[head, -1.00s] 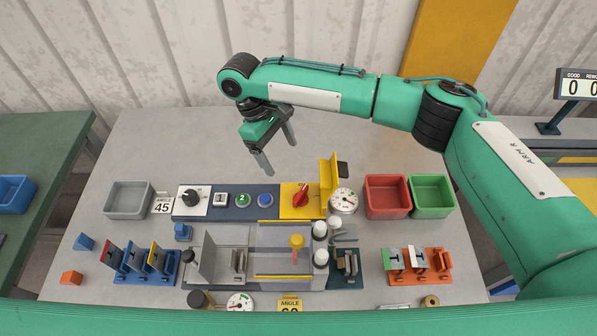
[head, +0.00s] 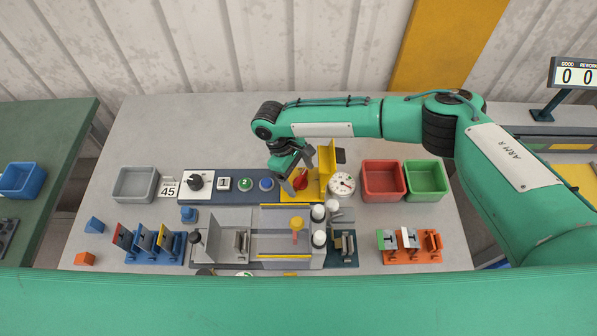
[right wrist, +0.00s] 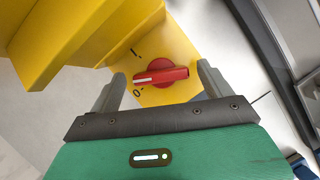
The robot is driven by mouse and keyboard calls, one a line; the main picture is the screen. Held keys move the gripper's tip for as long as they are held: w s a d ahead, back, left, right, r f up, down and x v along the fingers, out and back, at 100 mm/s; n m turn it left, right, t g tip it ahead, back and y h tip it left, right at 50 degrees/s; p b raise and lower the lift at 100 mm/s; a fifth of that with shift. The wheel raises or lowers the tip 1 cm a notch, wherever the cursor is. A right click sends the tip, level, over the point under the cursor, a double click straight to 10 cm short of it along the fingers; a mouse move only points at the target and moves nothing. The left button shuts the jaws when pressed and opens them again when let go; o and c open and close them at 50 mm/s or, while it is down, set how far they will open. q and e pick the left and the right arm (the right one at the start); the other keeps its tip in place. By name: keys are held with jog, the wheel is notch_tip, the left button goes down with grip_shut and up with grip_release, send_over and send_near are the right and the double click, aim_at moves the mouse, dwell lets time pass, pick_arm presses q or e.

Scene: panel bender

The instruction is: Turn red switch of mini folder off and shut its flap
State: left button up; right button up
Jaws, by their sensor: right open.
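The mini folder (head: 238,260) stands in the middle of the table. Its red switch (head: 301,183) sits on a yellow plate and also shows in the right wrist view (right wrist: 168,75). There its white mark points left, between the I and O marks and nearer O. The yellow flap (head: 325,168) stands upright, open, just right of the switch; it fills the upper left of the right wrist view (right wrist: 70,35). My right gripper (head: 299,174) is open at the switch, one finger on each side of the knob. Contact cannot be told. My left gripper is not in view.
Green and blue buttons (head: 246,184) and a black selector knob (head: 196,182) lie left of the switch. A dial gauge (head: 341,184), a red bin (head: 383,164) and a green bin (head: 443,182) stand right. The table behind the panel is clear.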

jog(key=c, duration=1)
jog(key=shift+n, duration=0.3)
jog(key=shift+s+a+n+t+p, duration=0.1)
jog(key=shift+n+t+p, duration=0.35)
jog(key=shift+n, duration=0.9)
jog(key=shift+s+n+t+p, duration=0.15)
jog(key=shift+n+t, duration=0.5)
jog(key=shift+n, duration=0.7)
jog(key=shift+w, duration=0.1)
jog(key=o, duration=1)
jog(key=shift+r, duration=0.1)
